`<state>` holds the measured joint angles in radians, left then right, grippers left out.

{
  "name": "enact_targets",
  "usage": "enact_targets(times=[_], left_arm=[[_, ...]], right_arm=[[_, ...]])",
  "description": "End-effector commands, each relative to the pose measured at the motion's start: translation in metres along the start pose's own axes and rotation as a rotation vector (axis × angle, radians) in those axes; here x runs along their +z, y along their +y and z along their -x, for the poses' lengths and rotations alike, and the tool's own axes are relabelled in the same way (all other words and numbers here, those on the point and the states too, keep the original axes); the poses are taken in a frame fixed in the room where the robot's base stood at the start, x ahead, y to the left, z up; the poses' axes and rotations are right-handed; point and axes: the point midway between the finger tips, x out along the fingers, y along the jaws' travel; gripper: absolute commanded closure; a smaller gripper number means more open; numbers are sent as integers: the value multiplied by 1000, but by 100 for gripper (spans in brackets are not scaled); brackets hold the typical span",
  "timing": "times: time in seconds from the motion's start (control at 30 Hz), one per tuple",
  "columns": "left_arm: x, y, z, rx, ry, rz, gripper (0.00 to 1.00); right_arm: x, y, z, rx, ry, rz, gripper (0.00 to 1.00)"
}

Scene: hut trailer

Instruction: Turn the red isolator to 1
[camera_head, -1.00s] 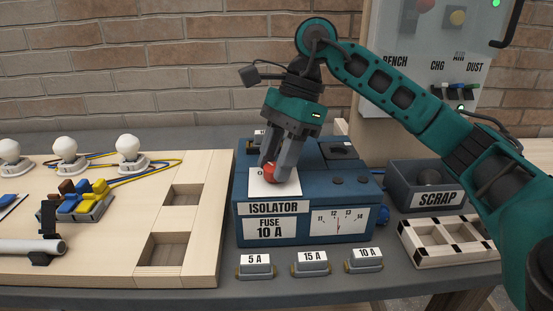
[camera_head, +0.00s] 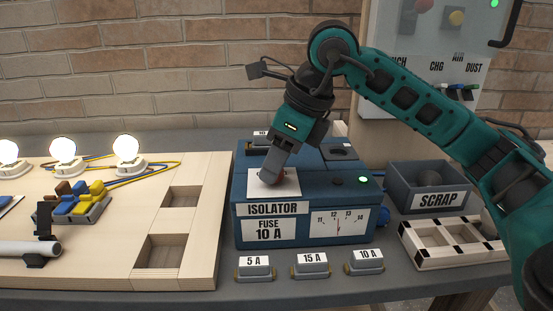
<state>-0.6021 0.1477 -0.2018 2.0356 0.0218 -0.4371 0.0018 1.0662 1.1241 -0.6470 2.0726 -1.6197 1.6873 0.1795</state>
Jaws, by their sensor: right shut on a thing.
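The red isolator (camera_head: 280,181) is a knob on a white plate (camera_head: 262,190) on top of the blue box (camera_head: 340,198). My right gripper (camera_head: 272,180) comes down from above, tilted, and is shut on the knob. Its fingers hide most of the red and the knob's pointer, and I cannot read the marks on the plate. A green lamp (camera_head: 363,180) on the box is lit. The three bulbs (camera_head: 64,150) on the wooden board at the left glow. My left gripper is not in view.
Fuses marked 5 A (camera_head: 255,268), 15 A (camera_head: 310,265) and 10 A (camera_head: 364,262) stand before the box. A SCRAP bin (camera_head: 431,187) and a wooden tray (camera_head: 415,249) are at the right. A grey panel (camera_head: 440,75) stands behind.

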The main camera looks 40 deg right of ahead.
Motion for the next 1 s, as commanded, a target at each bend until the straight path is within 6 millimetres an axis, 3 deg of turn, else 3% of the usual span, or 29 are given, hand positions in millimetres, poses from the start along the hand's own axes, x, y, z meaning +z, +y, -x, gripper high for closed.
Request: enact_targets(times=[0.5, 1.0], left_arm=[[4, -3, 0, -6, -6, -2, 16], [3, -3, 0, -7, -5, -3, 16]], right_arm=[[1, 2, 0, -138, 0, -330, 94], [0, 2, 0, -167, 1, -402, 93]])
